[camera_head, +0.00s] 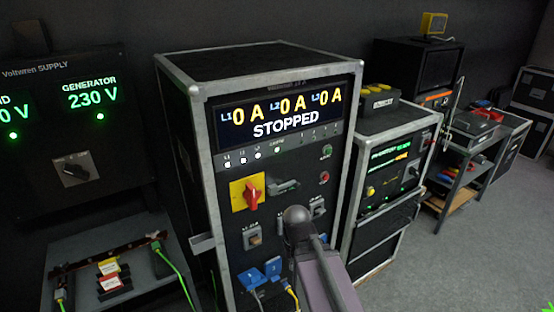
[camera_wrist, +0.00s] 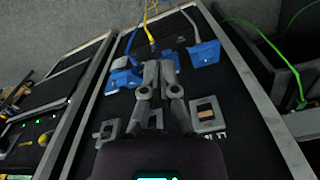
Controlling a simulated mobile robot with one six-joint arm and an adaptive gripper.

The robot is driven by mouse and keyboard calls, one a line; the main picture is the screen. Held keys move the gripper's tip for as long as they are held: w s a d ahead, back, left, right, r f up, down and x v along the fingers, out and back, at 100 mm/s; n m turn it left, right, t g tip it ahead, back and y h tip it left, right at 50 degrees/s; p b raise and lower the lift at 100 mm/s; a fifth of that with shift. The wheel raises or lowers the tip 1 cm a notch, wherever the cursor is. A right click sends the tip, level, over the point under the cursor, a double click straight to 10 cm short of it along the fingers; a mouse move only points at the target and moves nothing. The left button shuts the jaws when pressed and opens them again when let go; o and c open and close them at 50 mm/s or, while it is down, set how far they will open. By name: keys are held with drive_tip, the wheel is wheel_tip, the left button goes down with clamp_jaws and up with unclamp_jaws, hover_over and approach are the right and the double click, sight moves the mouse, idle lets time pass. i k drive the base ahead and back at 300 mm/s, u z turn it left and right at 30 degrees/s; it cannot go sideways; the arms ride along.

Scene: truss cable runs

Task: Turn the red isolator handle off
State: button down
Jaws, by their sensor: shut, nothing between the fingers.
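The red isolator handle (camera_head: 252,196) sits on a yellow plate (camera_head: 238,188) on the front of the central rack cabinet (camera_head: 230,223). Its grip looks roughly upright, slightly tilted. My gripper (camera_wrist: 159,66) is shut and empty in the wrist view, in front of the cabinet's lower panel by the blue sockets (camera_wrist: 203,54). In the head view my arm comes up from the bottom right and ends right of and below the handle, apart from it; the fingers are hidden there. The red handle is not visible in the wrist view.
The cabinet display (camera_head: 285,115) reads STOPPED with 0 A on L1, L2 and L3. A grey latch-like handle (camera_head: 284,186), green (camera_head: 327,151) and red (camera_head: 324,177) buttons, and grey switches (camera_head: 253,237) lie near the isolator. Cables (camera_head: 291,294) hang from the sockets. Floor is clear at right.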

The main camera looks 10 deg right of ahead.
sight(252, 195)
drive_tip(key=z, duration=0.4)
drive_tip(key=k, duration=1.15)
drive_tip(key=u, duration=0.35)
drive_tip(key=i, duration=0.5)
drive_tip(key=u, duration=0.05)
